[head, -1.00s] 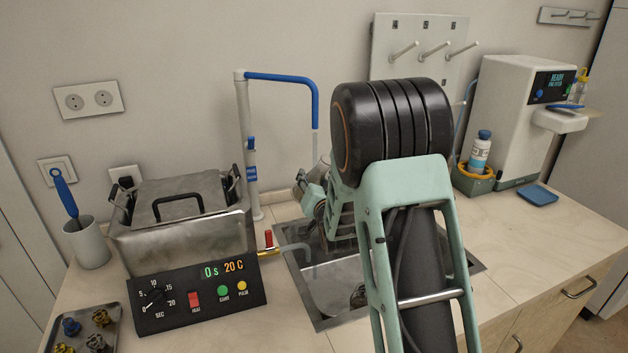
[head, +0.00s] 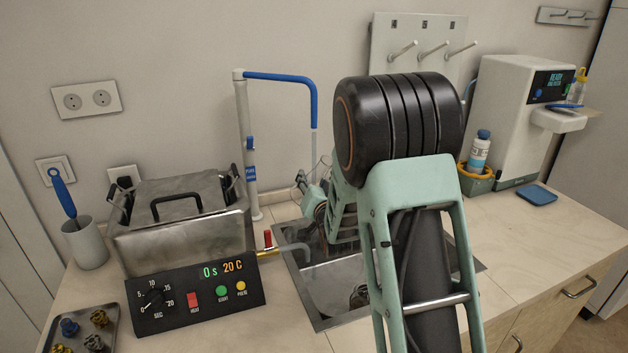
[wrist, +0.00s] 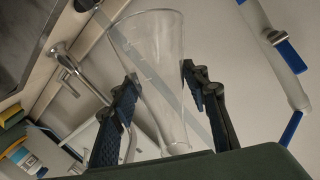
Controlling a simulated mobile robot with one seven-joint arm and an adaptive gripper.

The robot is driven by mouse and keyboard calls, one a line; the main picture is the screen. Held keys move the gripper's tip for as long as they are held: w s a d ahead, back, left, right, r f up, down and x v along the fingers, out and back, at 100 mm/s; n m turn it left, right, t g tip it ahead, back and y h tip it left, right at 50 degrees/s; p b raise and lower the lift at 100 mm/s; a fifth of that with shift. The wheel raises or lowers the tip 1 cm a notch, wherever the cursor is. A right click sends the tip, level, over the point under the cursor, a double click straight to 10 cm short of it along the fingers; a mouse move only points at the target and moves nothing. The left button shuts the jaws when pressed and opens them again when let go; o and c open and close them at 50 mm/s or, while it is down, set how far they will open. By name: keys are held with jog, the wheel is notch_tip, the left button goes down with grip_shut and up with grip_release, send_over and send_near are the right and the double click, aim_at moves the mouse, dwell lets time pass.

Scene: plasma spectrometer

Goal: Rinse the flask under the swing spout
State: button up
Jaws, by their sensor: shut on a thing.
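The clear glass flask (wrist: 150,50) is between the two dark finger pads of my gripper (wrist: 158,80) in the wrist view, its wide end away from the palm. In the head view, my gripper (head: 308,190) is over the sink, partly hidden by my arm, and only a faint outline of the flask (head: 322,168) shows. The swing spout (head: 290,78) is a blue arm on a white post, its end bent down with a pale section below it. The flask is close under that end; I cannot tell whether water enters it.
The steel sink (head: 318,322) lies below my gripper. A heated bath (head: 185,230) with a small tap (head: 275,247) stands to the left. A peg board (head: 385,45) is behind my arm. The white instrument (head: 505,110) stands right; the right counter is mostly clear.

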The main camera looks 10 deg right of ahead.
jog(key=s+r+b, duration=0.1)
jog(key=s+b, duration=0.1)
jog(key=s, duration=0.8)
jog(key=shift+s+r+b, duration=0.3)
jog(key=shift+s+r, duration=0.1)
